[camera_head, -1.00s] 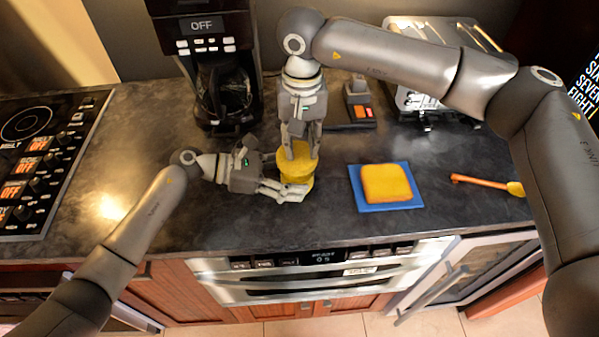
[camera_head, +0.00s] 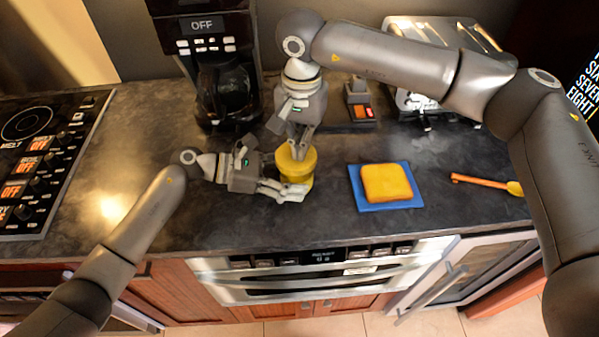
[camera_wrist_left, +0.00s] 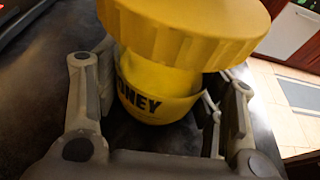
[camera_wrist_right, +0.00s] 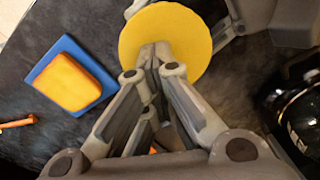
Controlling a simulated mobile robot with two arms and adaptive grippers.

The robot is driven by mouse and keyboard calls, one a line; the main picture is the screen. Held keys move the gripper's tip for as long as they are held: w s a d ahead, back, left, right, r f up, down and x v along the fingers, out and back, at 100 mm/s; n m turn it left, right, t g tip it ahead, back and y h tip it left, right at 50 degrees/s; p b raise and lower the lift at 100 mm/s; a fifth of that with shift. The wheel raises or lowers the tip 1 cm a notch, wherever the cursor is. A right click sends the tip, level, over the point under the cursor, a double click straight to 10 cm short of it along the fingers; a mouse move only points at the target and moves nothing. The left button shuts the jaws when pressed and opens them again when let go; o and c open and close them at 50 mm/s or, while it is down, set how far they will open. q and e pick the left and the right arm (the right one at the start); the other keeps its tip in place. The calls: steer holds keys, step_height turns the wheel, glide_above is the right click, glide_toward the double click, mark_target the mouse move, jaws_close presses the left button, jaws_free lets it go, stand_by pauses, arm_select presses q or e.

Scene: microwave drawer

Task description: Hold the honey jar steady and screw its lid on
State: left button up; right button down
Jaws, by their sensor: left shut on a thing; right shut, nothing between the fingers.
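The yellow honey jar (camera_wrist_left: 150,105) stands upright on the counter with its wide yellow lid (camera_head: 297,158) sitting on top. In the left wrist view the lid (camera_wrist_left: 190,30) looks level and some neck shows below it. My left gripper (camera_head: 288,191) is shut on the jar from the side, below the lid. My right gripper (camera_head: 300,150) points down over the lid, its fingers closed together with nothing between them. In the right wrist view its fingertips (camera_wrist_right: 155,48) overlap the lid's top (camera_wrist_right: 165,40); I cannot tell whether they touch it.
A blue mat (camera_head: 360,200) with a yellow-orange sponge-like block (camera_head: 387,183) lies right of the jar. An orange-handled utensil (camera_head: 480,182) lies farther right. A coffee maker (camera_head: 210,70) stands behind left, a toaster (camera_head: 415,100) behind right. The front counter is clear.

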steer(key=m, duration=0.1)
steer(key=f+m, duration=0.1)
steer(key=m, duration=0.1)
steer(key=shift+s+a+m, duration=0.1)
steer(key=shift+s+m, duration=0.05)
steer(key=shift+m, duration=0.15)
steer(key=m, duration=1)
steer(key=c, duration=2.1)
jaws_free()
steer(key=o, duration=1.3)
steer(key=shift+w+a+f, duration=0.1)
steer(key=shift+w+a, duration=0.05)
steer(key=shift+w, duration=0.05)
steer(key=o, duration=0.5)
steer(key=shift+w, duration=0.1)
steer(key=shift+r, duration=0.2)
